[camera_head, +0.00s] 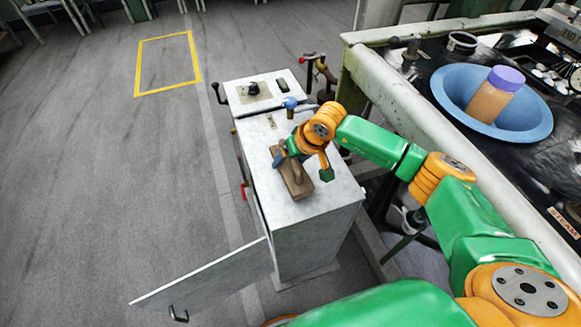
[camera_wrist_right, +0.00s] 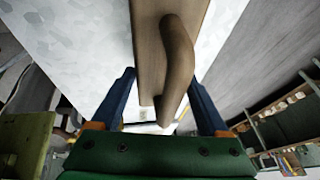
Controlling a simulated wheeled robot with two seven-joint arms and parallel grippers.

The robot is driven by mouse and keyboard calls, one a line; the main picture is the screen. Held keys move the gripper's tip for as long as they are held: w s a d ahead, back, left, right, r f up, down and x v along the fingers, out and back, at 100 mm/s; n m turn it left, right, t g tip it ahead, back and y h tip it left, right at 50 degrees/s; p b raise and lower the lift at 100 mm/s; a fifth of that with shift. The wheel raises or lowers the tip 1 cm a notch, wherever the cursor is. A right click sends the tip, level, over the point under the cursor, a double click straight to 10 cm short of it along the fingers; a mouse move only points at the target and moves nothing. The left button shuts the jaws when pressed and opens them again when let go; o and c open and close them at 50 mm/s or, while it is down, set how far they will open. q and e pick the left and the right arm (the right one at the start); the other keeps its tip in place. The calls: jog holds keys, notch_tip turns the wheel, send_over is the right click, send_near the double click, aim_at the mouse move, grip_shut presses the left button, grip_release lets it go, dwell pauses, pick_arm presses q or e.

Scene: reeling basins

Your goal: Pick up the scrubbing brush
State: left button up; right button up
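The scrubbing brush (camera_head: 299,189), a brown wooden block with a raised handle, lies on the pale top of a small cabinet. In the right wrist view its block and curved handle (camera_wrist_right: 179,62) run down the middle of the picture. My right gripper (camera_head: 304,167) is over the brush. Its two blue fingers (camera_wrist_right: 162,79) are apart, one on each side of the brush, with visible gaps, so it is open and empty. Part of the brush is hidden by the gripper in the head view. My left gripper is not in view.
The cabinet (camera_head: 325,200) has an open door (camera_head: 205,275) swung to the left, and a blue-handled fitting (camera_head: 290,103) behind the gripper. At right, a bench (camera_head: 400,105) holds a blue basin (camera_head: 450,90) with a purple-capped bottle (camera_head: 492,97). The floor at left is clear.

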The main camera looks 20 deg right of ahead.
jog(key=c, duration=0.7)
jog(key=shift+w, duration=0.1)
